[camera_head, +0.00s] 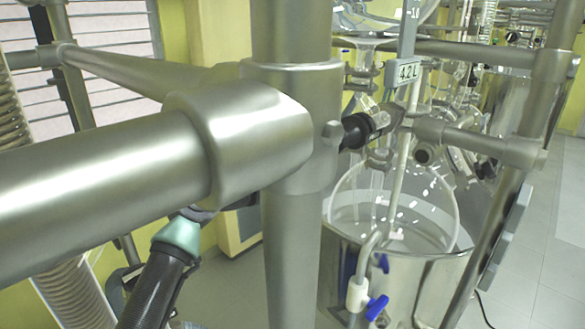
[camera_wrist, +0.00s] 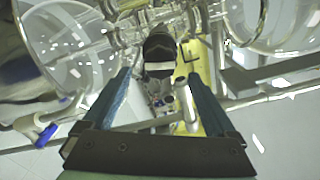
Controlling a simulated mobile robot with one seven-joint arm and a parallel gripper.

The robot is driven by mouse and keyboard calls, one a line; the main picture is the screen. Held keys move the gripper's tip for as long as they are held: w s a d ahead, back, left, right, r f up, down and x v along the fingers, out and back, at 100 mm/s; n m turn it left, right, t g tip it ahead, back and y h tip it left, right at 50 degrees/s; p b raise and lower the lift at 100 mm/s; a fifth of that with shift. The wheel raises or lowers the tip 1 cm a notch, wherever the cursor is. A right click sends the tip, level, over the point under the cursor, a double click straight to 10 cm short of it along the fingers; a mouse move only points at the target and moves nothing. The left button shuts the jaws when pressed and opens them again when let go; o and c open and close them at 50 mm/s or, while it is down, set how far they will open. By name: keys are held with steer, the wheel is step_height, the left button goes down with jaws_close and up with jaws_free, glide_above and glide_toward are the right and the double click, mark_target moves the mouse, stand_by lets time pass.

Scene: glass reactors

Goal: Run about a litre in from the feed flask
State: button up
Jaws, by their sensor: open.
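In the wrist view my gripper (camera_wrist: 158,76) is open, its two blue-grey fingers apart. A black knob-like part (camera_wrist: 160,50) with a pale band lies ahead, between the fingers in the picture; I cannot tell whether they touch it. A glass vessel (camera_head: 440,190) stands in a steel pot (camera_head: 400,275). My gripper is hidden in the head view.
Thick steel frame bars (camera_head: 295,225) cross the head view's foreground, with my arm partly behind them. A blue-handled valve (camera_head: 376,307) is in front of the pot. Large glass bowls (camera_wrist: 62,48) flank the gripper in the wrist view. Open floor (camera_head: 535,260) shows at right.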

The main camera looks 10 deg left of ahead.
mark_target(332, 141)
steer(key=b+v, duration=0.1)
steer(key=v, duration=0.4)
steer(key=shift+s+a+b, duration=0.2)
steer(key=shift+s+b, duration=0.15)
steer(key=w+d+m, duration=0.2)
steer(key=w+m, duration=0.1)
steer(key=m, duration=0.1)
steer(key=w+d+m+p, duration=0.1)
steer(key=w+d+m, duration=0.1)
steer(key=m, duration=0.3)
steer(key=w+d+m, duration=0.2)
steer(key=w+m, duration=0.2)
steer(key=m, duration=0.1)
steer(key=shift+w+d+r+p, duration=0.1)
steer(key=shift+w+d+p, duration=0.2)
steer(key=shift+d, duration=0.05)
steer(key=shift+c, duration=0.4)
steer(key=c, duration=1.3)
